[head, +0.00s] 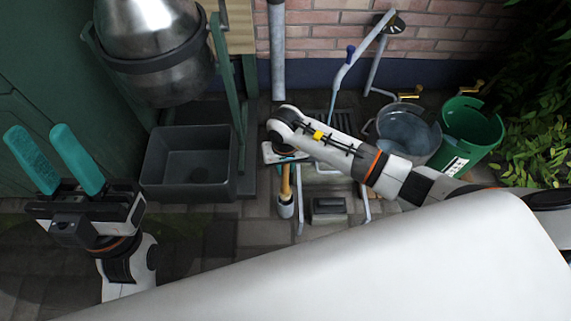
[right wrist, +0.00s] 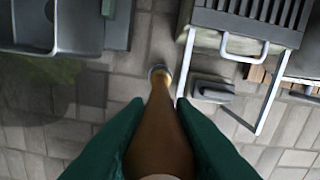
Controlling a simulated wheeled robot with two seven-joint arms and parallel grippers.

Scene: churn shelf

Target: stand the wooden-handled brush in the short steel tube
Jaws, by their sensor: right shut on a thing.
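The wooden-handled brush (head: 286,184) is in my right gripper (right wrist: 159,104), which is shut on its wooden handle (right wrist: 160,125). The handle points down and looks near upright. The short steel tube (head: 286,209) is on the paving, directly below the handle. In the right wrist view its rim (right wrist: 155,70) shows around the handle's far end. I cannot tell how deep the handle sits in it. The brush's upper end is mostly hidden by my right arm in the head view. My left gripper (head: 42,140) is open and empty at the left, its teal fingers spread.
A dark grey tub (head: 190,165) stands left of the tube, under a steel churn (head: 155,45). A grey block (head: 328,209) and a pale metal frame (head: 300,205) are close on the right. A steel bucket (head: 405,135) and green bucket (head: 470,130) stand farther right.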

